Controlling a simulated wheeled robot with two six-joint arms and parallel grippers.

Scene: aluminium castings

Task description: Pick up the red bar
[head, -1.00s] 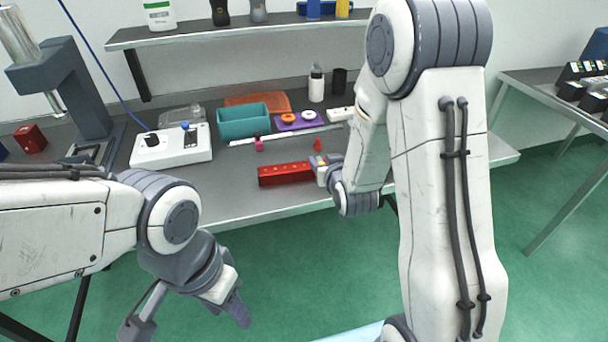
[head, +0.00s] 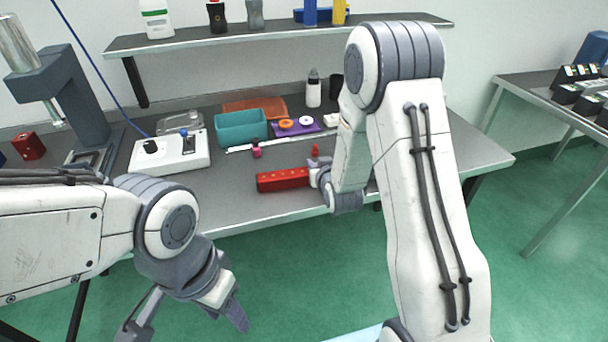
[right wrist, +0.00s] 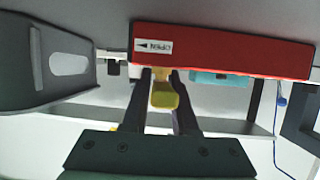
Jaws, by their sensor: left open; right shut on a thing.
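The red bar (head: 283,180) lies near the front edge of the bench in the head view, with a row of small light dots along it. It also shows at the top of the right wrist view (right wrist: 225,53), with a small white arrow label. My right gripper (head: 314,177) is shut at the bar's right end. In the right wrist view, a yellow piece (right wrist: 164,95) sits between its fingers, against the bar. It seems to be part of the bar. My left gripper (head: 240,312) is open and empty, low in front of the bench, apart from everything.
Behind the bar are a teal bin (head: 241,128), a purple tray (head: 293,126) with rings, a small pink part (head: 256,152) and a small red part (head: 315,151). A white device (head: 170,153) stands left. The bench front left of the bar is clear.

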